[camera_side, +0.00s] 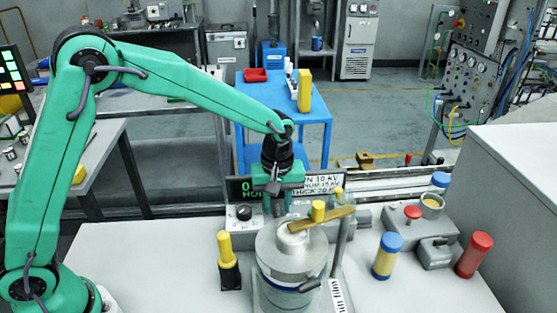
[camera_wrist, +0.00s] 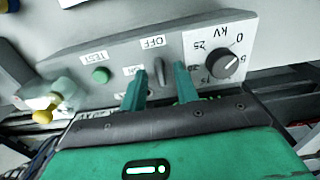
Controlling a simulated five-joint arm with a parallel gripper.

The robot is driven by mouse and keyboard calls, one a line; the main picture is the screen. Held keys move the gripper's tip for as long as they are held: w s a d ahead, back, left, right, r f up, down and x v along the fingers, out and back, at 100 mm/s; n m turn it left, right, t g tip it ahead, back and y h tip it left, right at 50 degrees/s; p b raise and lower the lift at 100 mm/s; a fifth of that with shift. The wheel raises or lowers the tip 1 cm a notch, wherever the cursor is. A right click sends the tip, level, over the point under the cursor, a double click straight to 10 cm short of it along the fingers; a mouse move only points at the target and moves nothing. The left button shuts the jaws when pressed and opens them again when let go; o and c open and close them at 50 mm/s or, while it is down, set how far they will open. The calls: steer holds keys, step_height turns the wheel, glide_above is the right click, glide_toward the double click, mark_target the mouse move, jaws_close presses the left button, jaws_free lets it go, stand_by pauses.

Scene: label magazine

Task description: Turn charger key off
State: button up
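In the wrist view the dark charger key (camera_wrist: 160,72) stands on a grey sloped panel (camera_wrist: 188,42). Its long side runs up the picture, its upper end just below the OFF label (camera_wrist: 152,42). The ON label (camera_wrist: 133,71) is to its left. I cannot tell which end is the pointer. My gripper (camera_wrist: 162,68) is open, its two green fingers on either side of the key, with a visible gap on each side. In the side view my gripper (camera_side: 277,205) points down at the panel behind the metal vessel, and the key is hidden.
A black kV knob (camera_wrist: 225,62) is right of the key, and a green TEST button (camera_wrist: 100,75) is left. In the side view the metal vessel (camera_side: 285,250) with a brass bar (camera_side: 322,219) stands close in front of my gripper. A yellow-handled tool (camera_side: 226,250) is at its left.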

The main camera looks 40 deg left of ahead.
mark_target(276, 208)
stand_by(0.3)
steer(key=shift+r, duration=3.85)
steer(key=shift+a+r, duration=0.1)
steer(key=shift+s+a+r, duration=0.1)
steer(key=shift+s+r, duration=0.05)
steer(key=shift+r, duration=0.05)
steer(key=s+a+r+m+t, duration=0.3)
steer(key=s+a+r+m, duration=0.2)
steer(key=s+a+r, duration=0.5)
steer(key=s+a+f+m+t, duration=0.2)
steer(key=s+a+m, duration=0.1)
steer(key=s, duration=0.9)
steer(key=shift+s+a+m+t, duration=0.15)
steer(key=shift+s+m+t, duration=0.2)
steer(key=shift+m, duration=0.25)
